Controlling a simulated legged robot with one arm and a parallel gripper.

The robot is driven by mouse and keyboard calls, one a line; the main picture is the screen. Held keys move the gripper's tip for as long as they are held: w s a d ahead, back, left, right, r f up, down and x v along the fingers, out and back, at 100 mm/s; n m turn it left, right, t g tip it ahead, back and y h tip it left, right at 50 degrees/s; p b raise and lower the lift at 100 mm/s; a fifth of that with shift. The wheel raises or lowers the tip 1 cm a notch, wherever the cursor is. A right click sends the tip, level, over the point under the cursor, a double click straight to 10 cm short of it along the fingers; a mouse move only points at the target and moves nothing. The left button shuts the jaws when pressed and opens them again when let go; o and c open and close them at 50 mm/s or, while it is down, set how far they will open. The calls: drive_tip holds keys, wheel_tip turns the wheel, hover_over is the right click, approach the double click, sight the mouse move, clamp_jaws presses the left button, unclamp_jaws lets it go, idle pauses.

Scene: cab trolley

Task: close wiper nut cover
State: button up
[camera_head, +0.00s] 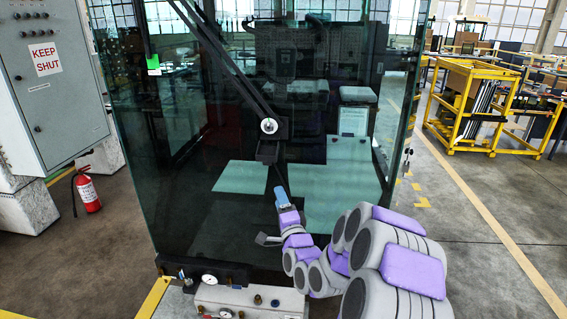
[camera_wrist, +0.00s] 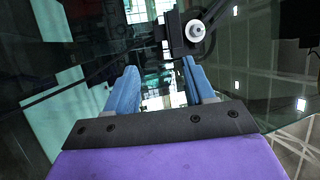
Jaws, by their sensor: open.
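The wiper nut (camera_head: 268,125) is a pale round piece, exposed on the wiper's black pivot, in front of the cab glass. A black block (camera_head: 268,152) hangs just below it; I cannot tell for sure whether this is the nut cover. In the wrist view the nut (camera_wrist: 195,31) shows above the right finger, with a black block (camera_wrist: 170,34) beside it on the left. My gripper (camera_head: 281,194) has blue fingers, is open and empty, and sits below the nut and the block. In the wrist view its fingertips (camera_wrist: 160,68) are spread apart.
The wiper arm (camera_head: 228,65) runs from the pivot up to the upper left across the glass. A panel with gauges (camera_head: 250,302) stands low in front. A grey cabinet (camera_head: 50,80) and a fire extinguisher (camera_head: 87,190) are left. Yellow trolleys (camera_head: 468,105) stand right, with open floor before them.

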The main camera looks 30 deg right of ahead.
sight(268, 163)
drive_tip(key=b+x, duration=0.2)
drive_tip(key=x, duration=1.3)
drive_tip(key=shift+w+f, duration=0.1)
drive_tip(key=shift+w, duration=0.15)
drive_tip(key=shift+b+x, duration=0.4)
drive_tip(key=shift+x, duration=0.55)
drive_tip(key=shift+c, duration=0.3)
clamp_jaws()
